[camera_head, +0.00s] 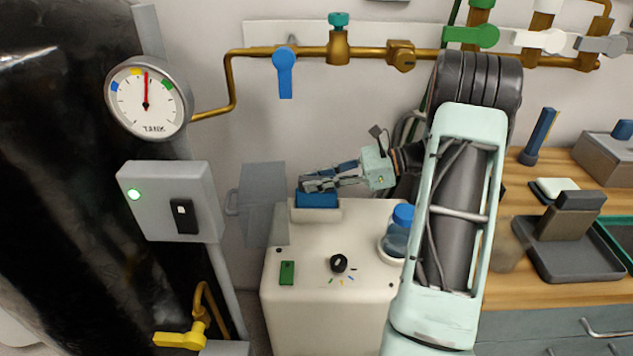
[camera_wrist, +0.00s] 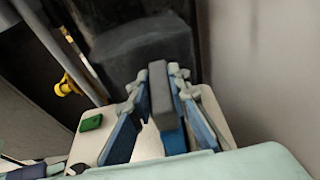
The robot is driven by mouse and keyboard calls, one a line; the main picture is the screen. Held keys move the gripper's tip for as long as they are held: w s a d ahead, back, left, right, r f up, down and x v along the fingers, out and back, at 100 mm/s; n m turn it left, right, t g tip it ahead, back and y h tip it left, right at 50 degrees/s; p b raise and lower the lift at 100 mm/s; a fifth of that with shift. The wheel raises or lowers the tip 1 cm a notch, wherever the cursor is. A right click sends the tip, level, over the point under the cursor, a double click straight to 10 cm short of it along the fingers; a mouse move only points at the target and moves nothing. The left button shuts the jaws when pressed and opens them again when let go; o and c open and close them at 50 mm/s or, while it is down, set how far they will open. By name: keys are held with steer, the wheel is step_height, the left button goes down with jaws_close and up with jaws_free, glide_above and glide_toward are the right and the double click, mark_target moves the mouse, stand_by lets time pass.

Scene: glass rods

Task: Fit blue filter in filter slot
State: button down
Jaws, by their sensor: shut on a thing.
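The blue filter (camera_head: 317,200) sits at a raised cream housing, the filter slot (camera_head: 317,215), on top of the cream machine (camera_head: 330,300). Its lower part is hidden, so I cannot tell how deep it sits. My gripper (camera_head: 318,184) reaches in from the right, directly above the filter. In the wrist view, my two blue-padded fingers (camera_wrist: 160,128) stand either side of a grey upright piece (camera_wrist: 160,95), with the blue filter (camera_wrist: 174,138) below it. The gripper is shut on the filter, seemingly by this grey piece.
A blue-capped jar (camera_head: 397,235), a black knob (camera_head: 339,263) and a green switch (camera_head: 287,273) are on the machine. A grey switch box (camera_head: 170,200) is further left. Brass pipes (camera_head: 370,52) cross the wall above.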

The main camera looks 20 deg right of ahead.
steer(key=c, duration=1.8)
jaws_free()
steer(key=shift+f, duration=0.15)
steer(key=shift+r, duration=0.25)
steer(key=p+v, duration=0.3)
steer(key=v, duration=0.9)
steer(key=shift+w, duration=0.1)
